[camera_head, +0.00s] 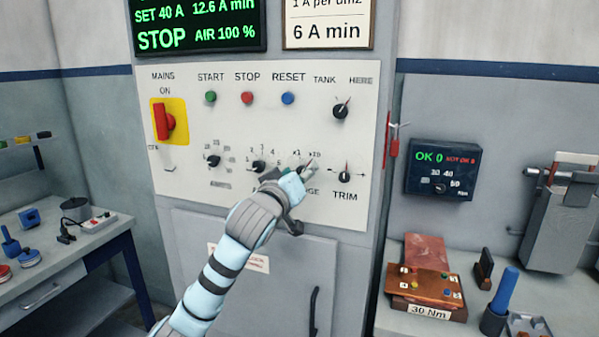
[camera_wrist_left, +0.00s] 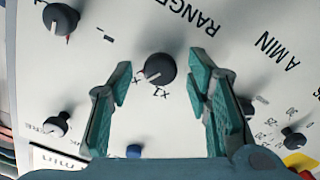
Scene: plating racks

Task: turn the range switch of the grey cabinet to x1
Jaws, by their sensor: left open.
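The grey cabinet (camera_head: 155,95) stands in front of me with a pale control panel. Its range switch, a round black knob, is mostly hidden by my left gripper in the head view. In the left wrist view the range switch (camera_wrist_left: 161,68) is clear, between the fingertips. Its white pointer line slants to the lower left, toward the left one of two small marks. In the head view the x1 and x10 labels sit just above the gripper. My left gripper (camera_head: 300,174) is open, with a finger on either side of the knob and visible gaps. My right gripper is not in view.
The TRIM knob (camera_head: 345,177) is close on the right of the gripper, and the TANK knob (camera_head: 340,111) is above it. Another black knob (camera_head: 259,166) is on the left. The red mains switch (camera_head: 164,121) is farther left. Benches stand on both sides.

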